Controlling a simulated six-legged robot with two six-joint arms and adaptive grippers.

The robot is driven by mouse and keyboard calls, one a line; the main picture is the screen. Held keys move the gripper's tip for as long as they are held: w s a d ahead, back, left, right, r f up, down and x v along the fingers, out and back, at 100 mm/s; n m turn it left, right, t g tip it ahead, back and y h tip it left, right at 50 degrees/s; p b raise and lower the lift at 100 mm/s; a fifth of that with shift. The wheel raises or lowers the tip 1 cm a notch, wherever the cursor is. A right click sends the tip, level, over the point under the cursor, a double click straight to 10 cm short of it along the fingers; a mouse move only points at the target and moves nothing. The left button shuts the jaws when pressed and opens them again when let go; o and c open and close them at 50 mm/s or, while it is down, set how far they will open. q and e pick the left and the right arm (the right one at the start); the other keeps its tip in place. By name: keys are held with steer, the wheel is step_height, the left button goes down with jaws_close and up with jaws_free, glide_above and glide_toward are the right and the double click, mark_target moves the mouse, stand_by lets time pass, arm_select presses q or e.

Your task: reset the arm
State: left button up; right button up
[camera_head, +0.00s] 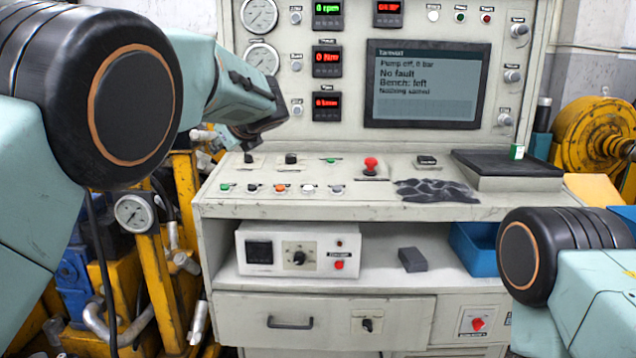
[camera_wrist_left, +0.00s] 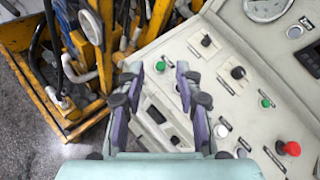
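My left arm reaches in from the left in the head view, its wrist (camera_head: 245,105) in front of the left side of the control console (camera_head: 330,208). Its fingers are hidden there. In the left wrist view my left gripper (camera_wrist_left: 158,70) is open, its two dark fingers apart with nothing between them. It points over the left edge of the console desk, beside black knobs and a green button (camera_wrist_left: 160,66). I cannot tell its height above the desk. My right arm shows only as a joint and link at the lower right of the head view; its gripper is out of view.
A red mushroom button (camera_head: 370,167) stands on the desk and also shows in the left wrist view (camera_wrist_left: 288,148). The screen (camera_head: 425,85) reads "No fault" and "Bench: left". Below are a grey box (camera_head: 412,259) and a blue bin (camera_head: 474,248). Yellow machinery (camera_head: 185,190) stands left.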

arm_select(q)
steer(key=s+d+f+n+g+h, duration=0.1)
steer(key=d+f+n+h, duration=0.15)
steer(key=f, duration=0.55)
steer(key=d+f+n+h, duration=0.2)
steer(key=f+n+h, duration=0.1)
steer(key=f, duration=0.4)
steer(key=s+a+f+n+g+h, duration=0.1)
steer(key=s+f+n+g, duration=0.1)
steer(key=s+f+n, duration=0.55)
steer(key=s+f+n+g+h, duration=0.1)
steer(key=s+f+n+h, duration=0.1)
steer(key=s+f, duration=1)
steer(key=s+a+f+n+g, duration=0.2)
steer(key=s+f, duration=0.3)
steer(key=s, duration=0.7)
steer(key=s+a+f+n+g+y, duration=0.1)
steer(key=s+f+n, duration=0.4)
steer(key=s, duration=0.7)
steer(key=s+a+f+n+g, duration=0.3)
steer(key=s+f, duration=0.2)
steer(key=s, duration=0.7)
steer(key=shift+s+a+f+g, duration=0.2)
steer(key=shift+a+f+g, duration=0.1)
steer(key=shift+a+g, duration=0.1)
steer(key=shift+d, duration=0.1)
